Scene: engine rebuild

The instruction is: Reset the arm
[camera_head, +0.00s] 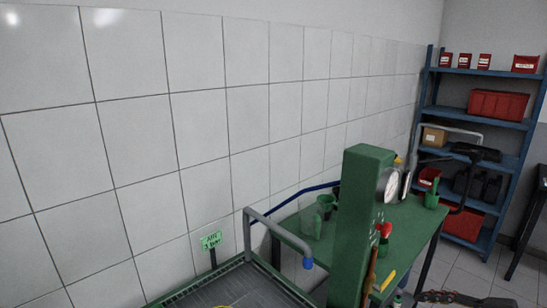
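My gripper is not in view, and I cannot make out any part of my arm for sure. The head view shows a tiled wall corner of the workshop. A green column (359,205) with a round dial gauge (388,185) stands in the front middle and hides part of the green table (408,224) behind it.
A grey tray (227,292) with a bent pipe (277,231) stands at the bottom, beside a green sign (211,241). A blue shelf (487,72) with red bins (495,104) stands at the right. Some tiled floor (481,275) shows below it.

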